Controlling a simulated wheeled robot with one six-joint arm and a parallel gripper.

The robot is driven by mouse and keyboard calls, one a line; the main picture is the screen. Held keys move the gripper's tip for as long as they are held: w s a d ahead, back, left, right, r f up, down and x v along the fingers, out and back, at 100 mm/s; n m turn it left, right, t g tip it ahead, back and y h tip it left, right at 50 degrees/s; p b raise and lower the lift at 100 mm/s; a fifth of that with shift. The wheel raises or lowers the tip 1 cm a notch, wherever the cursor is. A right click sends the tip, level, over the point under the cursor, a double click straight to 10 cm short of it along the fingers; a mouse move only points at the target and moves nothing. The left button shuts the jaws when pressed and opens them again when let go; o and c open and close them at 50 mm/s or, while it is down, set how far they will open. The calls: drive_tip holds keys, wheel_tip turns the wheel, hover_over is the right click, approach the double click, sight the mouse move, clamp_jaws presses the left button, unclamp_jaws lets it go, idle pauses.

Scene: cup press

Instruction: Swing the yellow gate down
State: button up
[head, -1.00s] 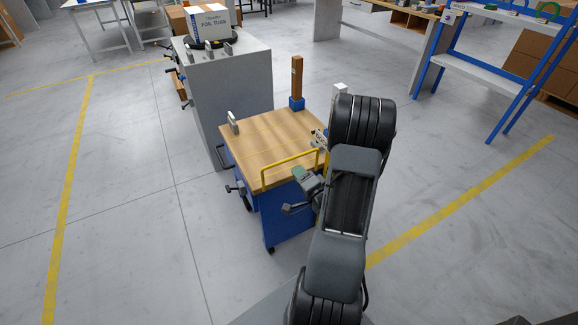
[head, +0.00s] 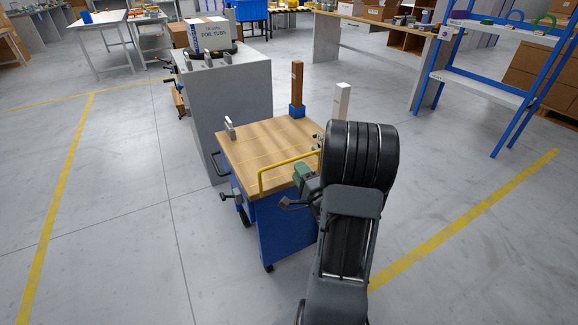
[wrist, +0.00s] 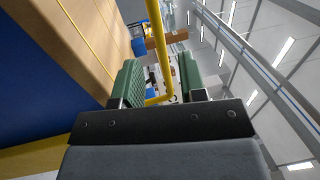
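The yellow gate (head: 288,163) is a thin bent bar standing up along the near edge of the wooden-topped blue cart (head: 262,150). Its right end is partly hidden behind my arm. My gripper (head: 304,174) is at the right part of the gate, its body largely covered by my arm. In the wrist view, the green fingers of my gripper (wrist: 159,78) are spread apart. The yellow gate (wrist: 156,50) runs up through the gap between them, with visible space on either side, and bends near the palm.
A brown post in a blue base (head: 297,85) and a white post (head: 340,100) stand at the cart's far side. A grey cabinet (head: 235,95) with a box (head: 208,35) stands behind left. Floor left of the cart is clear.

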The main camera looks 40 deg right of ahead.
drive_tip(key=x, duration=0.7)
drive_tip(key=shift+b, duration=0.3)
drive_tip(key=shift+w+r, duration=0.1)
clamp_jaws()
